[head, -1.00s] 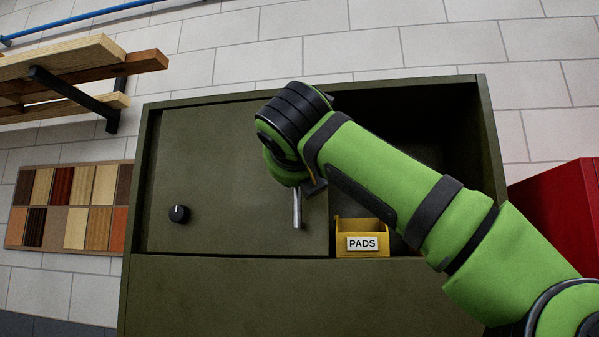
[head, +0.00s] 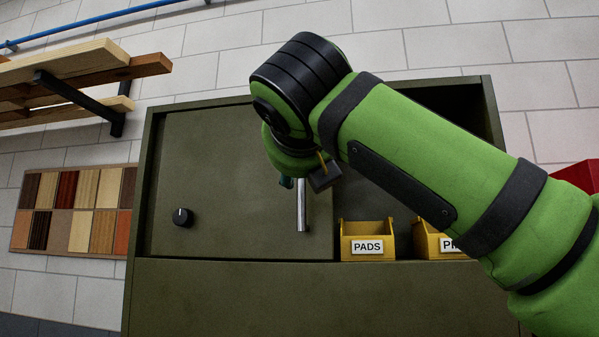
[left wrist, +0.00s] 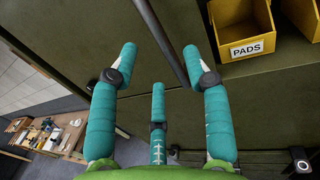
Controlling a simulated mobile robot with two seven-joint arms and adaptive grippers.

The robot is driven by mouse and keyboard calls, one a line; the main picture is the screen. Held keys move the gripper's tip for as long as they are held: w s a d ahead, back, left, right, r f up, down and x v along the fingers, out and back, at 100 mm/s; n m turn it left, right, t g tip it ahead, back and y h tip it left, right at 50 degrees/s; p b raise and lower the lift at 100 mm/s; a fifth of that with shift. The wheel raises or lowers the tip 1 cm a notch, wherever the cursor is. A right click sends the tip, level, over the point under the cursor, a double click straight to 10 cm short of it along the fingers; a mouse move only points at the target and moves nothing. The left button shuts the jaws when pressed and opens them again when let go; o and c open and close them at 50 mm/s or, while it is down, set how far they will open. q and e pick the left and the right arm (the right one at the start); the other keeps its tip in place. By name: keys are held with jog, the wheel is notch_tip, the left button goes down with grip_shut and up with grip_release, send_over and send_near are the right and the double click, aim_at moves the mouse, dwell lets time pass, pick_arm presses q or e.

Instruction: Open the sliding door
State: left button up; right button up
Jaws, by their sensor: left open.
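The olive-green sliding door (head: 225,180) covers the left part of the cabinet's upper opening; the right part is open and dark. A vertical metal bar handle (head: 301,205) stands near the door's right edge. The handle (left wrist: 163,38) also shows in the left wrist view, running down between two spread fingers. My left gripper (left wrist: 160,62) has teal fingers, is open and holds nothing. In the head view its hand is at the handle's upper end, mostly hidden behind my green arm, with a bit of teal finger showing. I cannot tell whether any finger touches the bar. My right gripper is out of view.
A yellow PADS bin (head: 367,243) stands in the opening right of the door, with a second yellow bin (head: 435,240) beside it, partly hidden by my arm. A black knob (head: 182,217) is on the door's left. A wooden rack (head: 70,70) is at upper left.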

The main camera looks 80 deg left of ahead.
pick_arm(q)
jog(key=d, duration=0.4)
jog(key=shift+s, duration=0.4)
